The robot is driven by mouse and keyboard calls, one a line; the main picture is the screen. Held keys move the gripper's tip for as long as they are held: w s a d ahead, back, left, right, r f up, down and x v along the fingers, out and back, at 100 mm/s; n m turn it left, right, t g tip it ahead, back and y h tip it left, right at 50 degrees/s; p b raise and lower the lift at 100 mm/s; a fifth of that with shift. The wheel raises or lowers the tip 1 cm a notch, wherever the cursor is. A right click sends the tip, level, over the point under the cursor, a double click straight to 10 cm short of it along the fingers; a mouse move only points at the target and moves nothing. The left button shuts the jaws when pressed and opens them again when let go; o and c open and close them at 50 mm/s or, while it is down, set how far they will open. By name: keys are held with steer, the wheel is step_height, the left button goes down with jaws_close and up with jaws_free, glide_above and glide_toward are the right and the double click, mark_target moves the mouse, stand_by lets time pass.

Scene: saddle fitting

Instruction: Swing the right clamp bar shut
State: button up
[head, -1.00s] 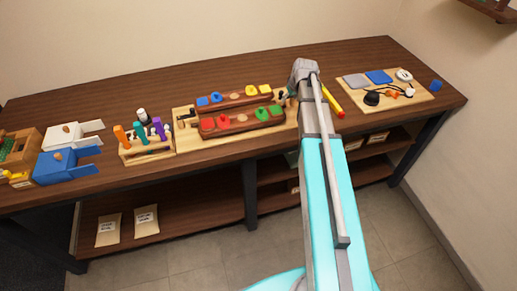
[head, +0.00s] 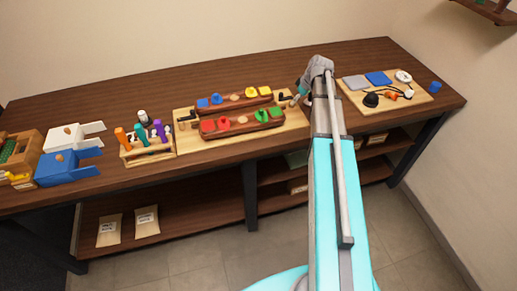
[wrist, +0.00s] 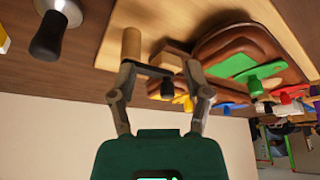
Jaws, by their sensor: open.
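Two brown saddles, a back one (head: 222,107) and a front one (head: 240,130), lie on a pale wooden board (head: 185,145). The right clamp's dark bar (head: 284,98) shows at the board's right end. In the wrist view a black bar (wrist: 150,70) with a black knob and a wooden cylindrical handle (wrist: 131,44) sits around the fingertips. My gripper (wrist: 158,72) is open, its fingers apart on either side of the bar. I cannot tell whether they touch it. In the head view my gripper (head: 297,97) is just right of the clamp. The left clamp (head: 187,118) is at the board's left end.
A rack of coloured-handled tools (head: 150,148) stands left of the board. A right-hand board (head: 420,98) holds blue and grey pads and small black and orange parts. A blue cup (head: 436,86) is near the table's right edge. A dark-handled object (wrist: 47,36) shows in the wrist view.

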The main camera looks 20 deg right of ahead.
steer(key=shift+p+v, duration=5.7)
steer(key=shift+v, duration=0.9)
steer(key=s+a+f+m+g+b, duration=0.1)
steer(key=s+a+f+b, duration=0.3)
steer(key=a, duration=0.4)
steer(key=s+a+f+m+g+h+b, duration=0.1)
steer(key=s+a+f+m+b, duration=0.2)
steer(key=a, duration=0.5)
steer(key=s+a+f+m+g+h+b, duration=0.1)
steer(key=s+a+f+m+b, duration=0.1)
steer(key=s+a+f+b, duration=0.3)
steer(key=s+a+f, duration=0.2)
steer(key=s+a, duration=0.2)
steer(key=shift+m+g, duration=0.3)
steer(key=shift+s+a, duration=0.1)
steer(key=shift+s+a+h, duration=0.3)
steer(key=shift+s+a, duration=0.05)
steer(key=shift+s, duration=0.05)
